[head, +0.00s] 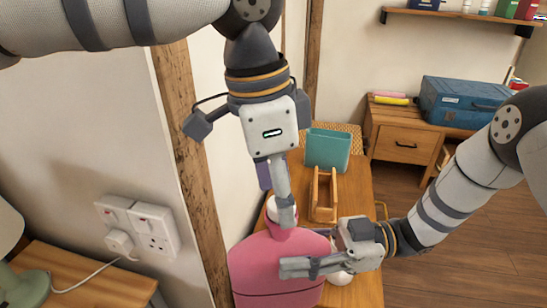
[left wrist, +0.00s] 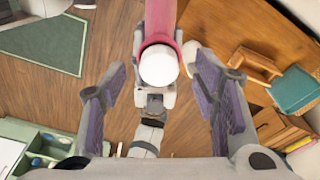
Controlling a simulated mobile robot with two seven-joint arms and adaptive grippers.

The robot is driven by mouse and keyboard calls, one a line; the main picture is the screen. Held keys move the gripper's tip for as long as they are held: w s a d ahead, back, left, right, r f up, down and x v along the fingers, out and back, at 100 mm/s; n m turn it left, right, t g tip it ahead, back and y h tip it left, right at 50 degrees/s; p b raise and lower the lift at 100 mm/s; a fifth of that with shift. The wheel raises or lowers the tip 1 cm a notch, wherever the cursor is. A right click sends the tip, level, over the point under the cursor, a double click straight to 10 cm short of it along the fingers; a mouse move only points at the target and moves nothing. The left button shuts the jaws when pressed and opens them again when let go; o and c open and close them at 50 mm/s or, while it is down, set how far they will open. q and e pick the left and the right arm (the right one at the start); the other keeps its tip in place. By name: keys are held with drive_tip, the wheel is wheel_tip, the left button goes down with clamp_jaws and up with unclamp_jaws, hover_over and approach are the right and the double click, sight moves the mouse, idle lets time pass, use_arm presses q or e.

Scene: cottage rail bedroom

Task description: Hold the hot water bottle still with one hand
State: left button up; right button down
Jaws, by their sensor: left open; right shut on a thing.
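The pink hot water bottle (head: 262,268) stands at the near end of the wooden table, its neck up. In the left wrist view its white cap (left wrist: 158,66) and the pink neck (left wrist: 160,22) show. My right gripper (head: 301,266) is shut on the bottle's body, its fingers across the upper right part. My left gripper (head: 277,205) points down over the neck and is open. In the left wrist view the cap lies in the gap between its purple-padded fingers (left wrist: 164,92), with no grip on it visible. The bottle's lower edge is cut off in the head view.
A teal bin (head: 328,149) and a small wooden stand (head: 322,194) are behind on the table (head: 358,190). A wooden post (head: 190,150) and wall sockets (head: 138,227) are close on the left. A blue toolbox (head: 462,101) sits on a cabinet at back right.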

use_arm(q)
drive_tip(key=shift+d+f, duration=0.1)
drive_tip(key=shift+f, duration=0.4)
clamp_jaws()
drive_tip(key=m, duration=0.5)
drive_tip(key=shift+g, duration=0.4)
drive_tip(key=shift+c, duration=0.2)
unclamp_jaws()
wheel_tip(320, 180, up, 12)
drive_tip(key=a, duration=0.1)
drive_tip(key=shift+w+a, duration=0.3)
drive_tip(key=shift+a, duration=0.05)
